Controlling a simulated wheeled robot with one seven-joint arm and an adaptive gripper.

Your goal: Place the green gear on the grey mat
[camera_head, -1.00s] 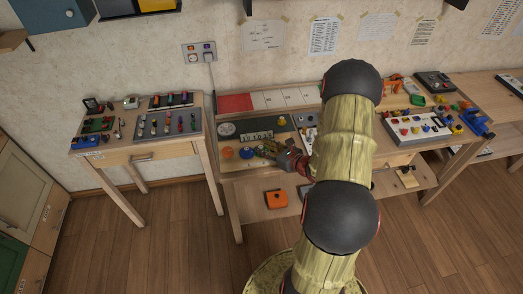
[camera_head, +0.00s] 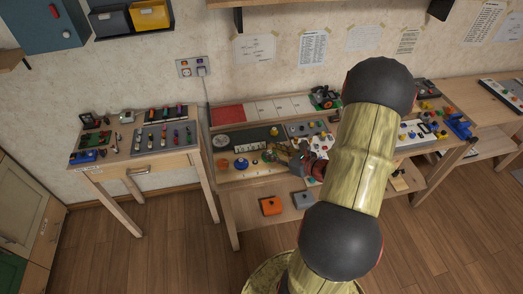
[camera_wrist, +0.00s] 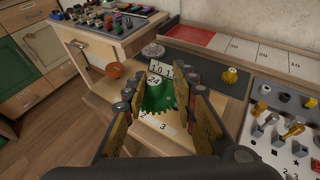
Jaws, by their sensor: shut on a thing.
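The green gear (camera_wrist: 160,97) carries the number 24 and sits between the fingers of my gripper (camera_wrist: 160,108) in the wrist view. My gripper is shut on it. In the head view my gripper (camera_head: 283,155) is over the front of the middle table, and the green gear (camera_head: 268,155) shows small at its tip. The dark grey mat (camera_wrist: 200,68) lies beyond the gear in the wrist view; it also shows in the head view (camera_head: 248,137). A yellow gear (camera_wrist: 232,75) stands at the mat's right end. The gear's height above the table is unclear.
A round grey gear (camera_wrist: 153,50) is at the mat's left end. An orange round piece (camera_head: 222,163) and a blue one (camera_head: 241,163) are left of my gripper. A white panel with pegs (camera_wrist: 285,125) is at the right. A numbered strip (camera_wrist: 160,70) lies just behind the gear.

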